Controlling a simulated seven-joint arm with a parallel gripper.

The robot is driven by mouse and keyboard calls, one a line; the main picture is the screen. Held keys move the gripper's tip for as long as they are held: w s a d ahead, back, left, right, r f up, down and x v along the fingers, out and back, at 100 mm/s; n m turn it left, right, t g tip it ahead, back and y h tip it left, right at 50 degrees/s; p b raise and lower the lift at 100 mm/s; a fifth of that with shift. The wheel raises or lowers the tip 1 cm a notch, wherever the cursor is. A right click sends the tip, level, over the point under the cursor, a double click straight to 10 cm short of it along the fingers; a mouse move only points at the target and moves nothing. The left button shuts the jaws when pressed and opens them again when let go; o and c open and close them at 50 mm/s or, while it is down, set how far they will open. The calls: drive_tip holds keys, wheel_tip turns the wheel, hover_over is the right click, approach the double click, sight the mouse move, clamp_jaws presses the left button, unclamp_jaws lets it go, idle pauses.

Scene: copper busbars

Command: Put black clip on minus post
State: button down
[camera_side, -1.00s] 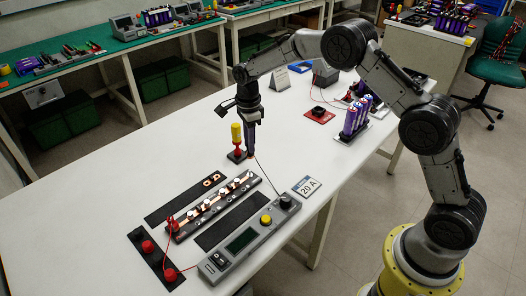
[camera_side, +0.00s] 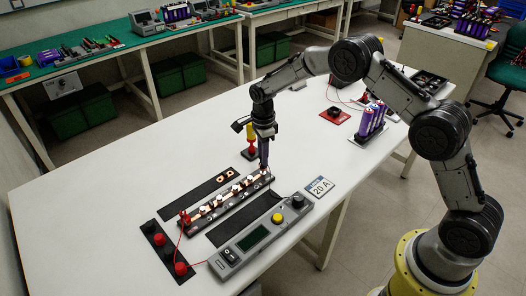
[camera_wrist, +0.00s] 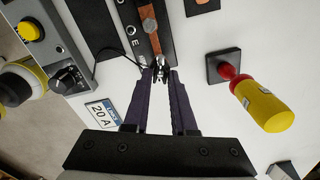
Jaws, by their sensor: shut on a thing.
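My gripper (camera_wrist: 160,75) is shut on the black clip (camera_wrist: 159,64), which shows small and dark between the purple fingertips. A thin black lead runs from it toward the power supply. In the side view my gripper (camera_side: 264,167) points down at the right far end of the busbar strip (camera_side: 225,203). In the wrist view the clip is over or against the near end of that strip, by a copper bar (camera_wrist: 149,25). The minus post is hidden behind the clip and fingertips, so I cannot tell whether they touch. A red clip (camera_side: 184,216) sits at the strip's other end.
A yellow-handled driver (camera_wrist: 262,104) stands in a dark base close beside my gripper. The power supply (camera_side: 250,243) and 20 A card (camera_side: 318,187) lie on the other side. A dark mat (camera_side: 190,203) flanks the strip. The left part of the table is clear.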

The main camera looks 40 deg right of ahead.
drive_tip(key=shift+f, duration=0.8)
drive_tip(key=shift+f, duration=0.2)
drive_tip(key=c, duration=0.7)
unclamp_jaws()
drive_tip(key=shift+o, duration=0.2)
drive_tip(key=shift+r, duration=0.1)
drive_tip(key=shift+r, duration=2.95)
